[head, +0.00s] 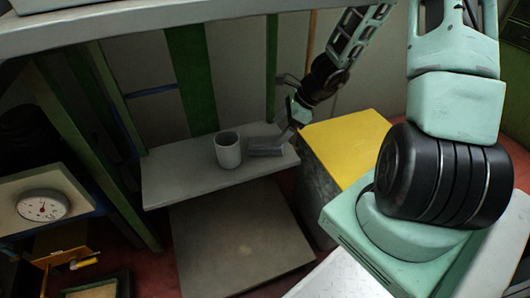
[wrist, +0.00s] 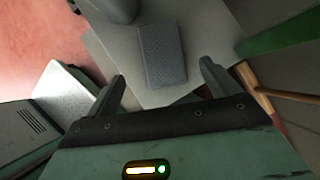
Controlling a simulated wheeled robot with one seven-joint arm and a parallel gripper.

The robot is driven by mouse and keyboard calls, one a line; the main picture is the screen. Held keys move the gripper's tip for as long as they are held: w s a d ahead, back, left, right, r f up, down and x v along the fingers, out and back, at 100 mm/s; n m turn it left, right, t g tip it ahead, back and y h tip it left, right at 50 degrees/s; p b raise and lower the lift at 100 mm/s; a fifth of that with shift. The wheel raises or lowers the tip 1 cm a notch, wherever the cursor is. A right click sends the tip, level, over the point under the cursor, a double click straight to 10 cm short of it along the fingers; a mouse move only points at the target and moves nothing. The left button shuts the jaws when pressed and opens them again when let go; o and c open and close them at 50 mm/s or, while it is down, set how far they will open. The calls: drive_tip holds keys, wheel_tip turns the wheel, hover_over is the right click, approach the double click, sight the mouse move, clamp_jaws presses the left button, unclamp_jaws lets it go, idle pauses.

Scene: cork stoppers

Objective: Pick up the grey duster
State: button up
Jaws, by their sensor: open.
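The grey duster (head: 266,146) is a small grey block lying on a grey shelf (head: 180,178), just right of a light grey mug (head: 228,150). In the wrist view the duster (wrist: 162,54) lies ahead of the fingers, near the middle of the gap between them. My gripper (head: 292,132) is at the right end of the duster in the head view. In the wrist view my gripper (wrist: 163,80) shows its two fingers spread apart with nothing between them. I cannot tell whether a finger touches the duster.
The mug also shows at the top of the wrist view (wrist: 118,8), close to the duster. A yellow-topped box (head: 345,140) stands right of the shelf. Green posts (head: 190,80) rise behind it. A lower grey board (head: 240,240) lies below. A dial scale (head: 43,207) is at left.

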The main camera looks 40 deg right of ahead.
sight(267, 143)
drive_tip(key=b+x, duration=0.4)
drive_tip(key=x, duration=0.2)
drive_tip(key=shift+w+f, duration=0.1)
drive_tip(key=shift+f, duration=0.35)
drive_tip(key=shift+r, duration=0.15)
drive_tip(key=c, duration=1.2)
drive_tip(key=shift+o, duration=0.2)
wheel_tip(267, 143, up, 10)
drive_tip(key=p, duration=0.7)
